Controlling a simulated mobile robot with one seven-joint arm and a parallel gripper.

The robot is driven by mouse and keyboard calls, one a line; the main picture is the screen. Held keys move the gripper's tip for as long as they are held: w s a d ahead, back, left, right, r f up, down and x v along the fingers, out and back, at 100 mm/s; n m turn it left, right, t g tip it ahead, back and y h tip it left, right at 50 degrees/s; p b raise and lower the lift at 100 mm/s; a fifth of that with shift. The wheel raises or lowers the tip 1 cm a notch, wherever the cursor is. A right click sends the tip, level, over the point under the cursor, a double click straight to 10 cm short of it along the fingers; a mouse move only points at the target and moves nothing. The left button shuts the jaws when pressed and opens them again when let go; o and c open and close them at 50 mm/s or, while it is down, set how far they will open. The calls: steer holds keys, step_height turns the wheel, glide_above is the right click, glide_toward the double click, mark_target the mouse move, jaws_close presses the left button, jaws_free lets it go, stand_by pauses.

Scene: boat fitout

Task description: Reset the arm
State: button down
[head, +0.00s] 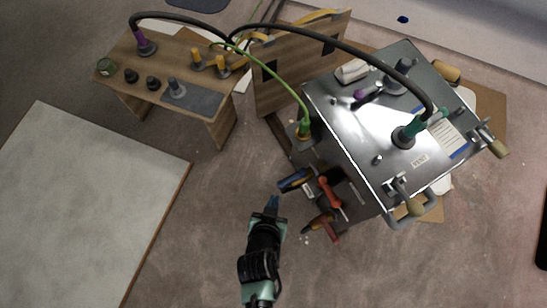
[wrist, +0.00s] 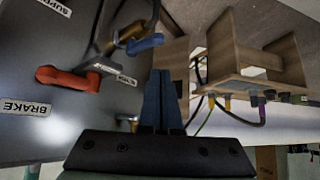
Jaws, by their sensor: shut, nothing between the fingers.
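My gripper (head: 272,204) is in the lower middle of the head view, in front of the metal cabinet (head: 350,135). Its dark blue fingers are together and empty, and they also show in the middle of the wrist view (wrist: 163,98). A red lever handle (wrist: 68,79) and a blue lever handle (wrist: 146,43) sit on the cabinet's labelled side, left of and above the fingers in the wrist view. The red lever (head: 330,197) and blue lever (head: 295,180) appear near the fingertips in the head view. I cannot tell the exact gap to them.
A wooden bench (head: 165,66) with several plugs and sockets stands at the upper left. Black hoses and a green hose (head: 285,80) arch to the cabinet. A wooden panel (head: 300,70) stands between them. A pale board (head: 90,200) lies at left. Floor right of my arm is clear.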

steer(key=shift+s+r, duration=0.1)
steer(key=shift+r, duration=0.1)
stand_by(0.5)
steer(key=w+d+r+t, duration=0.1)
steer(key=w+r+t, duration=0.3)
steer(key=w+r, duration=1.1)
steer(key=w+r+t, duration=0.3)
steer(key=w+r, duration=0.1)
steer(key=r, duration=0.8)
steer(key=w+r+t, duration=0.2)
steer(key=w+r, duration=0.1)
steer(key=r, duration=1)
step_height(320, 180, up, 19)
steer(key=s+n+t, duration=0.1)
steer(key=s+t, duration=0.1)
steer(key=t, duration=0.3)
steer(key=s+a+r+n+t+y, duration=0.1)
steer(key=s+r+t, duration=0.2)
steer(key=s+r, duration=0.5)
steer(key=s+a+r+n+t+y, duration=0.15)
steer(key=s+r, duration=0.25)
steer(key=r, duration=0.7)
step_height(320, 180, up, 27)
steer(key=p, duration=2.7)
steer(key=shift+w+d+m, duration=0.25)
steer(key=shift+d+m, duration=0.1)
steer(key=shift+m, duration=0.1)
steer(key=shift+t+h, duration=0.25)
